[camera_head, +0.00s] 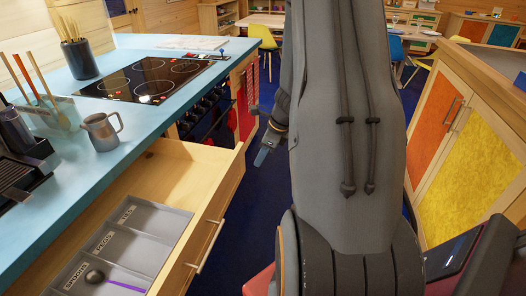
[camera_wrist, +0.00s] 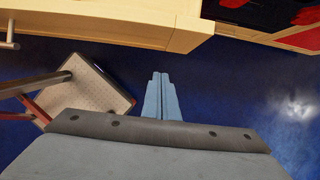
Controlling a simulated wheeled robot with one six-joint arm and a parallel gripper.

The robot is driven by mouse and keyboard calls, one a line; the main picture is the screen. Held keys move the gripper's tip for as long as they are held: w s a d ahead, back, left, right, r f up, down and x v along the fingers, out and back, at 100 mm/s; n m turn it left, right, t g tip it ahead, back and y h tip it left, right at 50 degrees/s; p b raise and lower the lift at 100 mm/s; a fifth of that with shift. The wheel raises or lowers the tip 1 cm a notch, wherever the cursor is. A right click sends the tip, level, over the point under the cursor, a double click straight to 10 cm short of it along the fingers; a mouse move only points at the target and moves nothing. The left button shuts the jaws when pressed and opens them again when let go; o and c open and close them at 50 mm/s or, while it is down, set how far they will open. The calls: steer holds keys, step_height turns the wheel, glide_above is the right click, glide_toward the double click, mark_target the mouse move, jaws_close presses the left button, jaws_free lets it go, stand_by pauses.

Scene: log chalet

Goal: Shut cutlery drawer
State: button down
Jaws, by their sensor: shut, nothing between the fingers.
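The cutlery drawer (camera_head: 192,165) is pulled out from under the blue counter in the head view. It holds a grey divided tray (camera_head: 150,222) with labelled compartments and a utensil with a purple handle (camera_head: 124,281). The drawer's bar handle (camera_head: 207,247) is on its front. My gripper (camera_head: 262,158) is shut and empty, to the right of the drawer front and apart from it. In the wrist view my gripper (camera_wrist: 161,82) points toward the wooden drawer front (camera_wrist: 120,22) at the top, with blue floor between. The handle (camera_wrist: 9,36) shows at the upper left.
The counter (camera_head: 140,111) bears a hob (camera_head: 150,79), a metal jug (camera_head: 102,132) and a utensil pot (camera_head: 79,59). Red towels (camera_head: 246,104) hang beyond the drawer. A cabinet with orange and yellow doors (camera_head: 459,180) stands at right. Blue floor lies between.

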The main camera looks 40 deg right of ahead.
steer(key=w+a+f+p, duration=0.1)
steer(key=w+a+f, duration=0.2)
steer(key=w, duration=0.1)
steer(key=shift+w+f+p, duration=0.2)
steer(key=shift+f+p, duration=0.05)
steer(key=shift+p, duration=0.05)
steer(key=shift+a, duration=0.1)
